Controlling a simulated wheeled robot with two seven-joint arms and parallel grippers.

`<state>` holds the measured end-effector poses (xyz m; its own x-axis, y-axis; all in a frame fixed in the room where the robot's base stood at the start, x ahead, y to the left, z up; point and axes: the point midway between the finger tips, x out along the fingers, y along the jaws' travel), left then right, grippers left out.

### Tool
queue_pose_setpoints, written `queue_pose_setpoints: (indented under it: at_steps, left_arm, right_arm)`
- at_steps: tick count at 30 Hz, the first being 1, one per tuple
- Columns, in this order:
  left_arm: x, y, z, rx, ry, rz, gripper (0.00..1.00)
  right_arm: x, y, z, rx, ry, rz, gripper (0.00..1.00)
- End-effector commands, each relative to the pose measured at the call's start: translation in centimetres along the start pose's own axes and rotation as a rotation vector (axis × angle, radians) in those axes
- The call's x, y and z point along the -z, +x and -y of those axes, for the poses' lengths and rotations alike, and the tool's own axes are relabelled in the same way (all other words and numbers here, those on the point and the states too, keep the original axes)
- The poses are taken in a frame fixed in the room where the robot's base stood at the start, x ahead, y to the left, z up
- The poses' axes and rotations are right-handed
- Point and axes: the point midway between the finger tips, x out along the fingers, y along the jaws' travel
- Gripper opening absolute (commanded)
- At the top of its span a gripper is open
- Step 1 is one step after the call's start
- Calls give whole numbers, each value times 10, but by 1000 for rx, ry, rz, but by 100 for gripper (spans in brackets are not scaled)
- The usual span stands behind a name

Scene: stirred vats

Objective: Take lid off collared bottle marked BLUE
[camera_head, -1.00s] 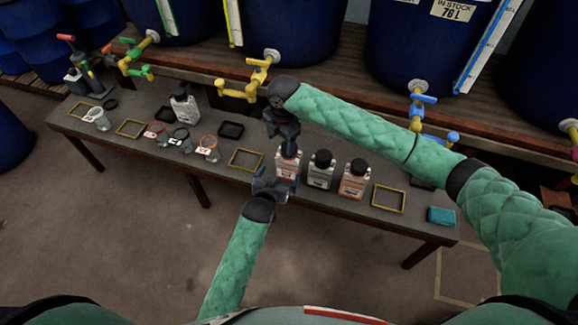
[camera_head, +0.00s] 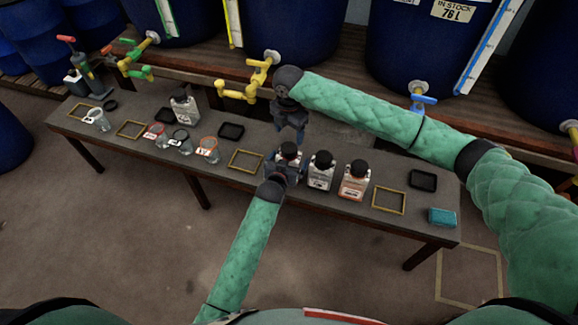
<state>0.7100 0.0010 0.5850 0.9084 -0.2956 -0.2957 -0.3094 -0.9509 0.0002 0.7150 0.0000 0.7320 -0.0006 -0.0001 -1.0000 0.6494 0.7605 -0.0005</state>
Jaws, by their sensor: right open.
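Three white bottles with dark lids stand in a row on the bench: a left one (camera_head: 289,151), a middle one (camera_head: 320,172) and a right one with an orange label (camera_head: 354,182). The labels are too small to read, so I cannot tell which is marked BLUE. My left gripper (camera_head: 284,167) is at the front of the left bottle and hides much of its body; its jaws are unclear. My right gripper (camera_head: 291,136) is open and empty, pointing down just above or behind that bottle's lid.
The bench (camera_head: 225,190) also holds yellow square frames (camera_head: 246,160), dark trays (camera_head: 423,180), several beakers (camera_head: 207,151) and a teal sponge (camera_head: 441,216). Blue vats (camera_head: 415,45) with taps (camera_head: 250,85) stand behind. Free bench room around the row is narrow.

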Motion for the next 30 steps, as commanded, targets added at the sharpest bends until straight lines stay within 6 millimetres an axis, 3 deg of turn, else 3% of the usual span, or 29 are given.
queue_pose_setpoints:
  at_steps: [11, 21, 23, 30]
  left_arm:
    - [0, 5, 0, 0, 0, 0, 100]
    - [0, 5, 0, 0, 0, 0, 37]
    - [0, 5, 0, 0, 0, 0, 37]
    - [0, 5, 0, 0, 0, 1, 37]
  right_arm:
    - [0, 0, 0, 0, 0, 0, 67]
    - [0, 0, 0, 0, 0, 0, 67]
    - [0, 0, 0, 0, 2, 0, 75]
    - [-1, -24, -1, -4, 121, 3, 75]
